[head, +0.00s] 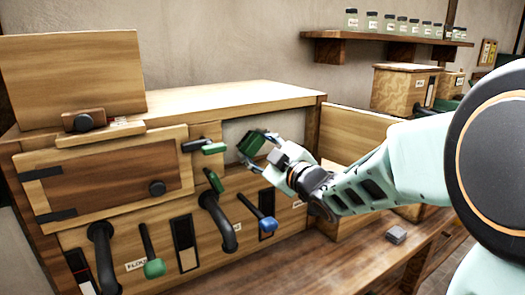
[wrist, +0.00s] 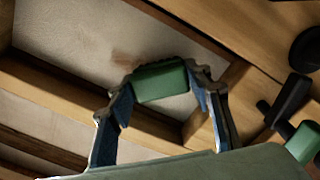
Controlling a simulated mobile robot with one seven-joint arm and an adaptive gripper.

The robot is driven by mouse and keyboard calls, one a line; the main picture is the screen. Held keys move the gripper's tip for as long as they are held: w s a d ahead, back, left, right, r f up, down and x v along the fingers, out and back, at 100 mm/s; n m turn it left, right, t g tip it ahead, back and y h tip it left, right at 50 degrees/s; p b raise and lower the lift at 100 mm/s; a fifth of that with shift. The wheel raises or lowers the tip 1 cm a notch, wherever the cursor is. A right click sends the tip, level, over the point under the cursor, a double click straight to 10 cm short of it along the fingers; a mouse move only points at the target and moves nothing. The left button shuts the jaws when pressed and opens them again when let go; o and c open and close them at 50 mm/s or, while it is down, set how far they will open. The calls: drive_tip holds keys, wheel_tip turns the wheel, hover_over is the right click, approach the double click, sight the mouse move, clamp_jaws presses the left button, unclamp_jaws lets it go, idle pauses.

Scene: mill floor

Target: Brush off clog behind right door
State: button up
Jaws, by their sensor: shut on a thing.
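My gripper (head: 264,148) is shut on a green block (head: 250,143), which looks like the brush's body. The block also shows between my fingertips in the wrist view (wrist: 160,82). It is at the open right compartment (head: 232,129) of the wooden cabinet, in front of its pale inner surface. The right door (head: 358,132) stands swung out to the right. A faint brownish patch (wrist: 126,56) shows beside the block in the wrist view; I cannot tell whether it is clog or bristles. The left door (head: 105,176) is closed.
A green-tipped latch lever (head: 213,148) sits just left of the opening. Below are black curved pipes (head: 222,222), a green-knobbed lever (head: 153,268) and a blue-knobbed lever (head: 267,224). A small grey block (head: 397,234) lies on the bench. Jars (head: 372,20) line a shelf.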

sight(265, 141)
drive_tip(key=shift+s+a, duration=0.15)
drive_tip(key=shift+a, duration=0.2)
drive_tip(key=shift+r+p, duration=0.45)
drive_tip(key=shift+r, duration=0.3)
drive_tip(key=shift+w+d+f+p, duration=0.1)
drive_tip(key=shift+w+d, duration=0.2)
drive_tip(key=shift+d, duration=0.2)
drive_tip(key=shift+w+d+p, duration=0.1)
drive_tip(key=shift+w+d, duration=0.2)
drive_tip(key=shift+d, duration=0.25)
drive_tip(key=shift+w+d+f+p, duration=0.1)
drive_tip(key=shift+w+d, duration=0.2)
drive_tip(key=shift+d, duration=0.2)
drive_tip(key=shift+w+d+r+p, duration=0.1)
drive_tip(key=shift+w+d+p, duration=0.25)
drive_tip(key=shift+w+d, duration=0.85)
drive_tip(key=shift+w+d+f+p, duration=0.1)
drive_tip(key=shift+w+d+p, duration=0.2)
drive_tip(key=shift+w+d, duration=0.9)
drive_tip(key=shift+w+d+r+p, duration=0.1)
drive_tip(key=shift+w+d+p, duration=0.35)
drive_tip(key=shift+d, duration=1.4)
drive_tip(key=shift+w, duration=0.1)
drive_tip(key=shift+a, duration=0.1)
